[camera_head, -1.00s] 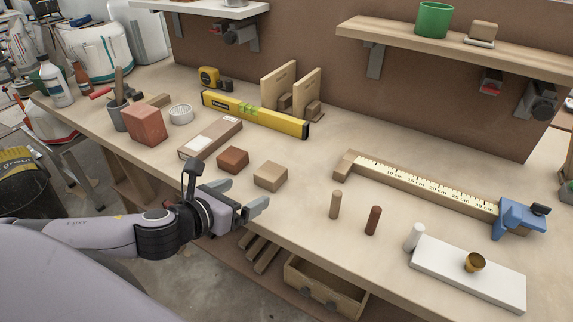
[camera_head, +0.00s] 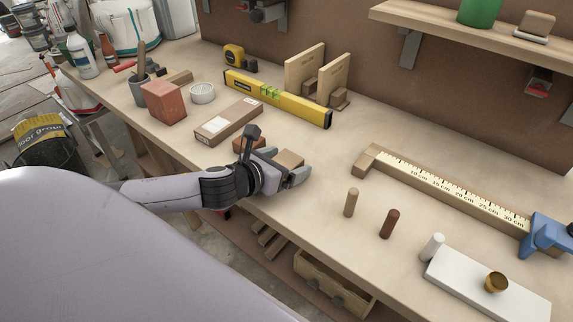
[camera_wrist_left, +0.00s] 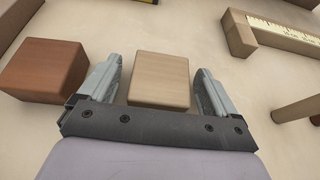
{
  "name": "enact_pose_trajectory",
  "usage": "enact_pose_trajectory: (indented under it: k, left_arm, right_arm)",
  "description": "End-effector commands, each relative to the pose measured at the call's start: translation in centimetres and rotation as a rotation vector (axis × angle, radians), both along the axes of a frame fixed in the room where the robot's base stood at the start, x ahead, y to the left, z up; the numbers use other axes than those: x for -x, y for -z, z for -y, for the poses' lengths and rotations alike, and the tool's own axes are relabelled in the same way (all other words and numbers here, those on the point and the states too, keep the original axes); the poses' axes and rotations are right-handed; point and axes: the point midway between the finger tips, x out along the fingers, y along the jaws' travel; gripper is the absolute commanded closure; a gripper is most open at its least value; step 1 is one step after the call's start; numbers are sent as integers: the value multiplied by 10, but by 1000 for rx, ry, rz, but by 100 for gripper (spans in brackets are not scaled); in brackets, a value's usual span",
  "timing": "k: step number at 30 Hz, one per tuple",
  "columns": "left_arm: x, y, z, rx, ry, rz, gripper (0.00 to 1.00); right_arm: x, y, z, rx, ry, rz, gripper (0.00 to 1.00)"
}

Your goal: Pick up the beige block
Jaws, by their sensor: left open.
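The beige block (camera_wrist_left: 160,80) lies on the workbench. In the left wrist view it sits between the two fingers of my left gripper (camera_wrist_left: 158,88), with a gap on each side. In the head view the beige block (camera_head: 290,158) is partly hidden by my left gripper (camera_head: 290,170). That gripper is open and empty, low over the bench near its front edge. A reddish-brown block (camera_wrist_left: 44,70) lies just left of the left finger; in the head view it is partly hidden behind the gripper. My right gripper is not in view.
A cardboard box (camera_head: 228,122) and a yellow level (camera_head: 278,98) lie behind. A wooden ruler rail (camera_head: 440,185) lies to the right.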

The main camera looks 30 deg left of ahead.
Motion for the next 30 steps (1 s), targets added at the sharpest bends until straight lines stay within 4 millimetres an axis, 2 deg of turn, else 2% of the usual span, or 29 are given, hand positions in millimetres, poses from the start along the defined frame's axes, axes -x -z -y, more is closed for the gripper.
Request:
enact_pose_trajectory:
  k: [9, 10, 15, 25, 30]
  left_arm:
    - [-5, 2, 1, 0, 2, 0, 8]
    - [-5, 2, 1, -1, 1, 0, 12]
    - [-5, 2, 1, -1, 1, 0, 64]
    - [-5, 0, 1, 0, 1, 1, 65]
    - [-6, -14, 1, -1, 2, 3, 65]
  right_arm:
    - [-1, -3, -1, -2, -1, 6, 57]
    - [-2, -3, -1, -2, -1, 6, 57]
    - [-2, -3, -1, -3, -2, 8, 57]
    - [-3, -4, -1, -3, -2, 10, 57]
    - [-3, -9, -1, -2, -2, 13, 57]
